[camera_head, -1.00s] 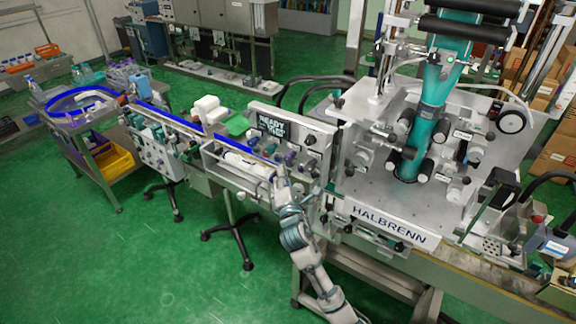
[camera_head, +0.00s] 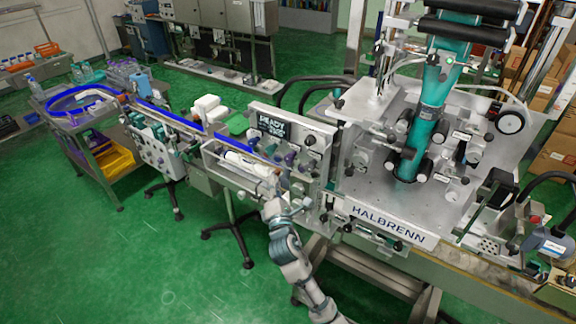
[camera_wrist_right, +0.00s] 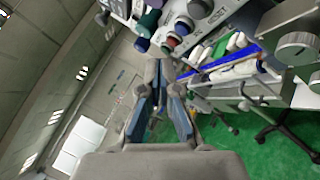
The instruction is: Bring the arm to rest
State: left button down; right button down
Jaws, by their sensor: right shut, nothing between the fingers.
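My right arm (camera_head: 290,255) comes up from the bottom of the head view. My right gripper (camera_head: 273,192) is at its upper end, just in front of the control panel, near the right end of a shallow tray (camera_head: 228,170). In the right wrist view the gripper (camera_wrist_right: 161,75) has its fingers closed together with nothing between them. The control panel with several coloured knobs (camera_wrist_right: 172,42) is beyond the fingertips. I cannot tell the exact gap to the panel. My left gripper is not in view.
A white cylinder (camera_head: 250,164) lies in the shallow tray. The sleeve machine (camera_head: 425,190) marked HALBRENN stands to the right, with a teal sleeve (camera_head: 428,120). A conveyor (camera_head: 165,118) runs to the left. A black-footed stand (camera_head: 232,222) is left of my arm. Green floor (camera_head: 130,260) is open at lower left.

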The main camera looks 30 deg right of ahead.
dwell(0.4)
notch_tip(320, 180, down, 22)
jog(key=w+a+m+g+y, duration=0.2)
jog(key=w+a+g+y, duration=0.1)
jog(key=g+y, duration=0.1)
jog(key=s+a+f+m+g+y, duration=0.15)
jog(key=s+f, duration=0.35)
jog(key=f, duration=0.8)
jog(key=s+a+f+m+g+y, duration=0.1)
jog(key=s+f+m+g, duration=0.25)
jog(key=f, duration=0.95)
jog(key=s+a+f+m+g, duration=0.3)
jog(key=s+f+m+g, duration=0.1)
jog(key=s+f, duration=1.65)
jog(key=s+f+m+g, duration=0.2)
jog(key=s+f+m, duration=0.1)
jog(key=s, duration=1.1)
jog(key=s+a+f+m+g+y, duration=0.1)
jog(key=s+f+m+g, duration=0.2)
jog(key=s, duration=1.1)
notch_tip(320, 180, down, 2)
jog(key=shift+f, duration=0.1)
